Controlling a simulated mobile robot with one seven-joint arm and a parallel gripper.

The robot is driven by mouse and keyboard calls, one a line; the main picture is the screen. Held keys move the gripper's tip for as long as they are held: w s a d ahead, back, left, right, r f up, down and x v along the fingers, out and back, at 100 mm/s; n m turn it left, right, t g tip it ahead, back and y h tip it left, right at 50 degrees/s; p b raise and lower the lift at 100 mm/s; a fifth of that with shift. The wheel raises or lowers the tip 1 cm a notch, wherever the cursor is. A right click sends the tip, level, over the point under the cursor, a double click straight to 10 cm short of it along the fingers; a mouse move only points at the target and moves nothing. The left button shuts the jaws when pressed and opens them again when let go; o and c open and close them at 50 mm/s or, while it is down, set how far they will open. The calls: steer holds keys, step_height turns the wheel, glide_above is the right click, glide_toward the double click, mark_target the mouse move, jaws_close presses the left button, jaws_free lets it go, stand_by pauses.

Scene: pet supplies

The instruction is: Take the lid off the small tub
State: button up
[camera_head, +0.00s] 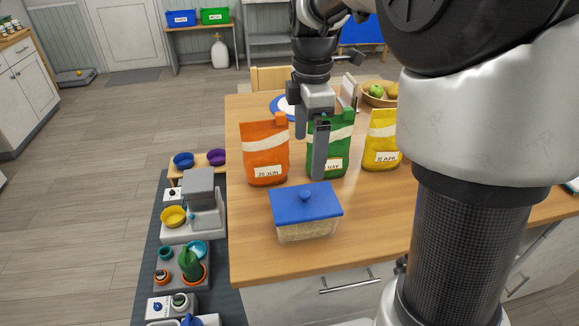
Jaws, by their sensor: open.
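The small tub (306,231) stands upright near the front left corner of the wooden table. It is see-through with pale contents. Its blue lid (322,209) sits flat on top, with a round blue knob (305,196) in the middle. My gripper (310,155) hangs above and behind the tub, pointing down. Its jaws are open, with nothing seen between them. The fingertips appear apart from the lid and knob. The nearer finger hides part of the green bag.
Orange (264,150), green (338,155) and yellow (381,150) bags stand behind the tub. A fruit bowl (377,97) and blue-rimmed plate (280,107) are farther back. Bowls and a dispenser (204,205) stand left of the table (250,258). My arm hides the right side.

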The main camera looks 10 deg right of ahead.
mark_target(305, 193)
step_height(305, 193, down, 14)
steer(key=shift+a+f+b, duration=0.15)
steer(key=shift+f+b, duration=0.1)
steer(key=shift+b, duration=0.1)
steer(key=shift+c, duration=0.4)
steer(key=c, duration=0.8)
